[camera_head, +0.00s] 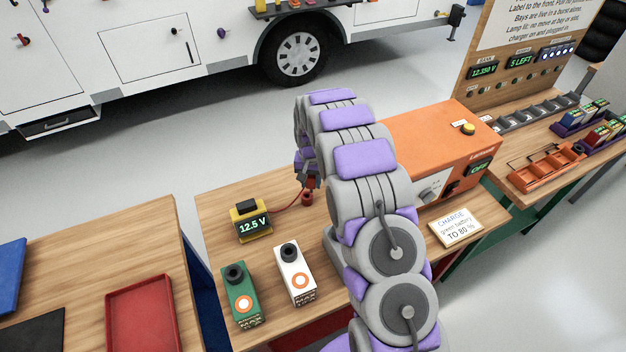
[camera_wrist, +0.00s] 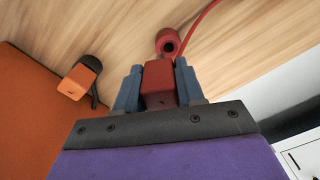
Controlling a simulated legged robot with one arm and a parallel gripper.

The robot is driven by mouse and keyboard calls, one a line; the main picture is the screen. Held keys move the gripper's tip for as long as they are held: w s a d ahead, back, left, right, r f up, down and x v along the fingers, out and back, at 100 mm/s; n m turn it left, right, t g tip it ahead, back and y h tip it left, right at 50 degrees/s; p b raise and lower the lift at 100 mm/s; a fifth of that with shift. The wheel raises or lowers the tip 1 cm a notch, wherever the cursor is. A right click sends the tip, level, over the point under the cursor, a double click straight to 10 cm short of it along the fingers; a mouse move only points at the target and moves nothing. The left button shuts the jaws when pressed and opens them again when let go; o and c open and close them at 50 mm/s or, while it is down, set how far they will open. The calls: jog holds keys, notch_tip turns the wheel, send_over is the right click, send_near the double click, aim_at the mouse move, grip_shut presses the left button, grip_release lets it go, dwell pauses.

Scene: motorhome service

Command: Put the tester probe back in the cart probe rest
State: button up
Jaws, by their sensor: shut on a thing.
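My gripper (camera_head: 308,172) is over the wooden cart top, left of the orange charger. In the wrist view its two blue-grey fingers (camera_wrist: 159,72) are shut on the tester probe (camera_wrist: 160,88), a dark red block. A small red cup with a dark hole (camera_wrist: 167,42), apparently the probe rest, stands on the wood just beyond the fingertips. It also shows below my gripper in the head view (camera_head: 307,199). The probe looks apart from the cup, but the exact gap is unclear. A red lead runs to the yellow tester (camera_head: 252,222), which reads 12.5 V.
The orange charger (camera_head: 435,140) stands right of my arm. A green battery (camera_head: 240,294) and a white battery (camera_head: 295,273) stand near the front. A sign (camera_head: 457,228) lies at right. A red tray (camera_head: 143,312) is on the left table. Wood around the tester is clear.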

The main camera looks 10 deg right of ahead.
jog(key=shift+a, duration=1)
jog(key=shift+a, duration=0.5)
jog(key=shift+d, duration=0.1)
jog(key=shift+d+f, duration=0.25)
jog(key=shift+f, duration=0.5)
jog(key=shift+a+r, duration=0.1)
jog(key=shift+r, duration=0.1)
jog(key=shift+r+p, duration=0.4)
jog(key=shift+r, duration=0.05)
